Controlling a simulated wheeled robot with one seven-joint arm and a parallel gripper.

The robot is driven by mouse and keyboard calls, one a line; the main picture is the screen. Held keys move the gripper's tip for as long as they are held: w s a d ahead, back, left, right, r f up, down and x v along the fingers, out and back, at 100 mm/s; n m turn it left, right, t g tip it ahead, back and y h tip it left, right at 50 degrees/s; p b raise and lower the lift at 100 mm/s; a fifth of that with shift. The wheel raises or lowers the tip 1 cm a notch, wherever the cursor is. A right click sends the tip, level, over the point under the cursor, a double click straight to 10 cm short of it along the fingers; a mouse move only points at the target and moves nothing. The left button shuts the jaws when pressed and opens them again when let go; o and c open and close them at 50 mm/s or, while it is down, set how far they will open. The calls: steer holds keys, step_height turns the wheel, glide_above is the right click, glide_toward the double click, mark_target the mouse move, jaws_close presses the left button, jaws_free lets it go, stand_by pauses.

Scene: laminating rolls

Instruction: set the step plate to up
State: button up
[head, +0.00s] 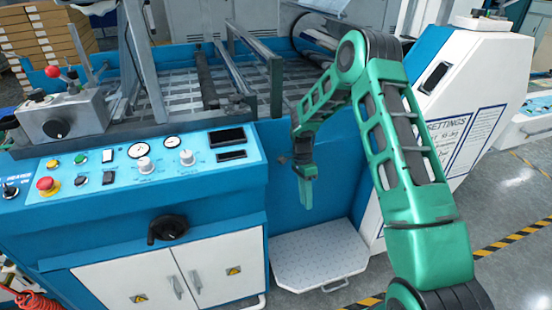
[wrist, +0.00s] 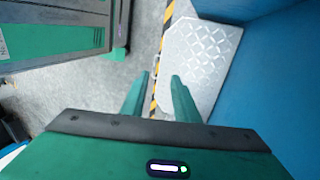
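The step plate (head: 318,258) is a light grey panel with a raised tread pattern. It lies folded out, about level, low at the front of the blue machine, with a small handle at its front edge. It also shows in the wrist view (wrist: 200,62), at the upper right of the gripper fingers. My gripper (head: 307,195) points down above the plate, well clear of it, in front of the blue machine wall. In the wrist view its two green fingers (wrist: 155,97) stand apart with nothing between them.
The blue control panel (head: 135,165) with knobs and gauges is left of my gripper, above a white cabinet (head: 140,280). A white slanted housing (head: 470,80) stands to the right. Grey floor (head: 495,190) with yellow-black tape is open at the right front.

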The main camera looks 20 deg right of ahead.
steer(key=s+d+r+n+t, duration=0.1)
steer(key=s+d+r+n, duration=0.15)
steer(key=s+r, duration=0.4)
steer(key=s+d+r+n+h, duration=0.1)
steer(key=s+d+r, duration=0.25)
steer(key=r, duration=0.55)
steer(key=s+d+r+n+t, duration=0.1)
steer(key=s+d+r+n, duration=0.1)
steer(key=s+d+r, duration=0.45)
steer(key=s+a+r+n+t, duration=0.1)
steer(key=s+r, duration=0.3)
steer(key=s, duration=0.6)
steer(key=s+a+r+n+t+y, duration=0.1)
steer(key=s+a+r+n, duration=0.1)
steer(key=s, duration=0.9)
steer(key=shift+s+r+n, duration=0.15)
steer(key=shift+r+n, duration=0.7)
steer(key=shift+n, duration=0.4)
